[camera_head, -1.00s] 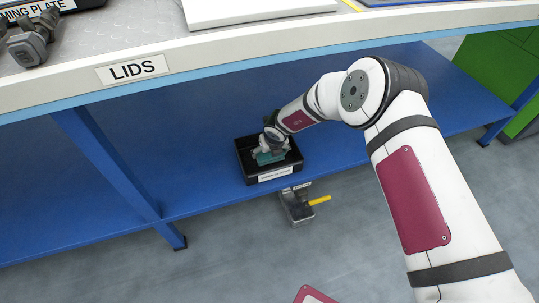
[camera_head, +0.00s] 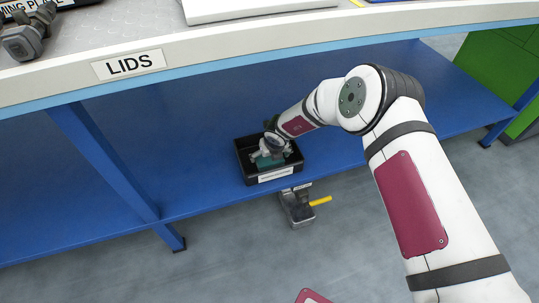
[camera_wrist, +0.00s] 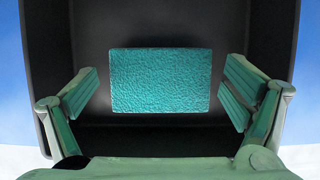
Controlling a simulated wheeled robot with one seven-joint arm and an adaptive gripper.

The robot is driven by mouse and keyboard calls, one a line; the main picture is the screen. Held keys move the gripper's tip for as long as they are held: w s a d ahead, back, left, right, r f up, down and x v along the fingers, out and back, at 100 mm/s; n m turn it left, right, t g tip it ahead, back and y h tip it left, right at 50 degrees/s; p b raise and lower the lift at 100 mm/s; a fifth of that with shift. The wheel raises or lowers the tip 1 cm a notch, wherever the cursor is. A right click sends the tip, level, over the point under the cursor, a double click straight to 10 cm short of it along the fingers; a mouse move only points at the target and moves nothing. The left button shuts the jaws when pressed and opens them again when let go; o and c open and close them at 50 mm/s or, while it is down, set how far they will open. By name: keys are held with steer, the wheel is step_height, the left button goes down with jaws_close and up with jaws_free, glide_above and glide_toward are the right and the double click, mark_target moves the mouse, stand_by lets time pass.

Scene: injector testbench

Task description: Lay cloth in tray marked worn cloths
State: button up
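The teal cloth (camera_wrist: 160,80) lies flat on the floor of the black tray in the wrist view. The tray (camera_wrist: 160,25) surrounds it, and in the head view the tray (camera_head: 243,163) stands on the blue lower shelf with a white label on its front, too small to read. My gripper (camera_wrist: 160,90) is open, with one finger on each side of the cloth and a gap on both sides. In the head view my gripper (camera_head: 270,158) is inside or just above the tray and partly hides the cloth.
The blue lower shelf (camera_head: 200,150) is clear around the tray. A blue leg (camera_head: 105,160) stands at left. A grey metal container (camera_head: 298,208) with a yellow handle (camera_head: 321,201) is below the shelf's front edge.

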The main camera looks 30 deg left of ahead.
stand_by(0.3)
steer(key=shift+r+p, duration=0.4)
steer(key=shift+r, duration=0.15)
steer(key=p+v, duration=0.4)
steer(key=v, duration=0.8)
